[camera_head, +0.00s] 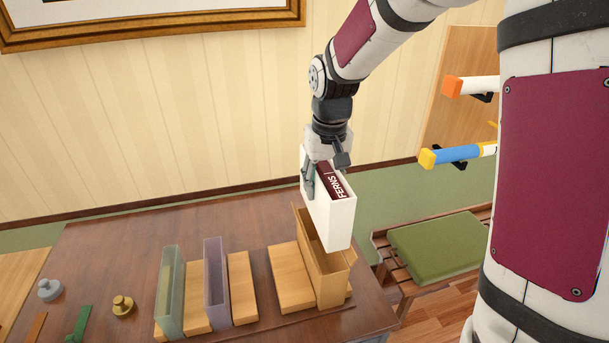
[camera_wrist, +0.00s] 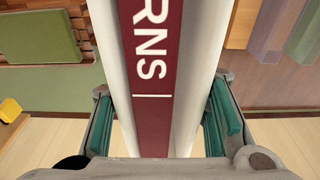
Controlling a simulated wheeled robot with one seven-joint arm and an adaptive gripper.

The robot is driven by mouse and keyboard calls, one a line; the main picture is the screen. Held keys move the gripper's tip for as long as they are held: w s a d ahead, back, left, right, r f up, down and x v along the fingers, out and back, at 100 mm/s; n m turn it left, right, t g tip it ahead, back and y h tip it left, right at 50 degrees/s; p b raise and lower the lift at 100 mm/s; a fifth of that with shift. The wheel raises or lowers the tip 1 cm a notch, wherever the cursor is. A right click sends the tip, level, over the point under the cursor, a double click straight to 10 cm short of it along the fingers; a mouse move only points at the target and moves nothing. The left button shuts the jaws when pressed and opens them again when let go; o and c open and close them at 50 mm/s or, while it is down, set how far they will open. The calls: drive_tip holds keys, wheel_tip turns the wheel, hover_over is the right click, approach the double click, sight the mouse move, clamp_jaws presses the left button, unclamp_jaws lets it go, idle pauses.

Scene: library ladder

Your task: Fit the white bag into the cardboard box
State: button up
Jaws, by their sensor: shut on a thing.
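The white bag (camera_head: 341,222) is a slim, upright white block with a maroon strip lettered "FERNS" on its top edge. My gripper (camera_head: 325,172) is shut on its upper end from above. In the wrist view the bag (camera_wrist: 193,75) runs between the two green-padded fingers of my gripper (camera_wrist: 165,118). The open-topped cardboard box (camera_head: 331,287) stands on the dark table, directly below the bag in the head view. The bag's lower end overlaps the box's opening in the picture; I cannot tell whether it is inside or just above. The bag hides part of the box's far end.
Left of the box stand wooden blocks (camera_head: 291,278), a purple clear holder (camera_head: 215,280) and a green clear holder (camera_head: 170,292). A brass weight (camera_head: 122,306) and a grey weight (camera_head: 49,290) sit further left. A bench with a green cushion (camera_head: 437,244) is at right.

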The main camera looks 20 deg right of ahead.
drive_tip(key=shift+a+r, duration=0.1)
drive_tip(key=shift+w, duration=0.1)
idle(0.3)
wheel_tip(320, 180, down, 2)
drive_tip(key=shift+f+b, duration=0.35)
drive_tip(key=shift+f, duration=1.55)
